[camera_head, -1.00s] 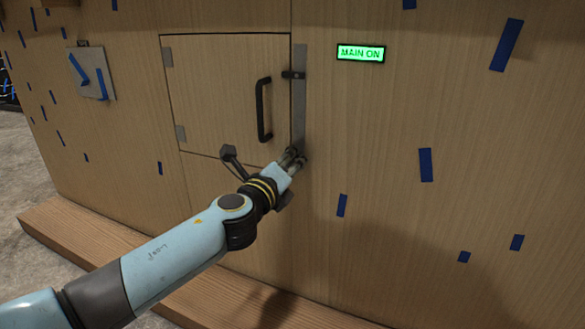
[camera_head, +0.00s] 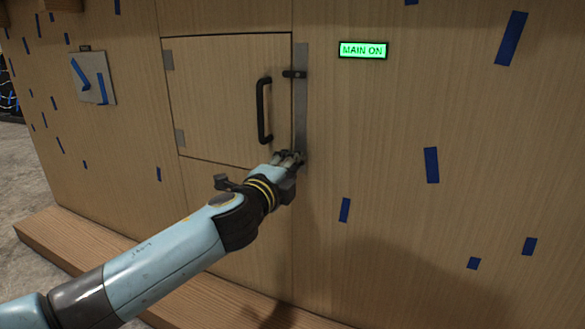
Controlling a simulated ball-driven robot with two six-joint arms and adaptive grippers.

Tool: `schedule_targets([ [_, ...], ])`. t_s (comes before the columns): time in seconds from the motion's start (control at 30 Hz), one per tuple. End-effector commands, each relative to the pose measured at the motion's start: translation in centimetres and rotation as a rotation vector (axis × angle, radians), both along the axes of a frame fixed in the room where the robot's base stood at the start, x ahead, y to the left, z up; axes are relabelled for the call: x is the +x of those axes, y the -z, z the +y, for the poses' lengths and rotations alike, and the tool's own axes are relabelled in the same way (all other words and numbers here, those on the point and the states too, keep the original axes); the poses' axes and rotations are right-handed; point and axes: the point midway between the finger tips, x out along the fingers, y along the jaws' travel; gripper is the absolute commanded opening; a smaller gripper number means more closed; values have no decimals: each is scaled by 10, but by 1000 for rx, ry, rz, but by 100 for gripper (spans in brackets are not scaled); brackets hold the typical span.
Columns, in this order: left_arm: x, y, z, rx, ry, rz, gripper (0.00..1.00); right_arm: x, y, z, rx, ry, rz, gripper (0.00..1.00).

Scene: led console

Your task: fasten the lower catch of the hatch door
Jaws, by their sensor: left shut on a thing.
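The hatch door (camera_head: 215,95) is a square wooden panel, closed flush in the wooden wall, with a black upright handle (camera_head: 262,111). Its hinges are on the left edge. A grey metal strip (camera_head: 301,95) runs along its right edge. The upper catch (camera_head: 293,74) is a small dark bar lying across the door edge and the strip. My left gripper (camera_head: 290,157) is at the lower end of the strip, by the door's lower right corner, shut on the lower catch, which its fingers mostly hide. My right gripper is not in view.
A lit green sign (camera_head: 363,50) reading "MAIN ON" is right of the hatch. A metal plate with blue strips (camera_head: 92,77) is at the left. Blue tape pieces dot the wall. A wooden ledge (camera_head: 60,236) runs along the floor below.

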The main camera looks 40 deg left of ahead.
Motion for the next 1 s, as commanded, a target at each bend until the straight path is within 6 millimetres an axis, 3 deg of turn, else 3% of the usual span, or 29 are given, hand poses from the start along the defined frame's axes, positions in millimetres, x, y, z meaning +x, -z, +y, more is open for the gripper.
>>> schedule_targets([
  [0.5,-1,2,1,-21,-2,-1,0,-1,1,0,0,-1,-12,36],
  [0.53,-1,2,1,-21,-2,-1,15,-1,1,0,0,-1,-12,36],
  [0.7,0,1,0,-20,-2,-1,36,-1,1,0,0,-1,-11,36],
  [1.0,-3,1,0,-20,-1,-2,36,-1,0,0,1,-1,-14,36],
])
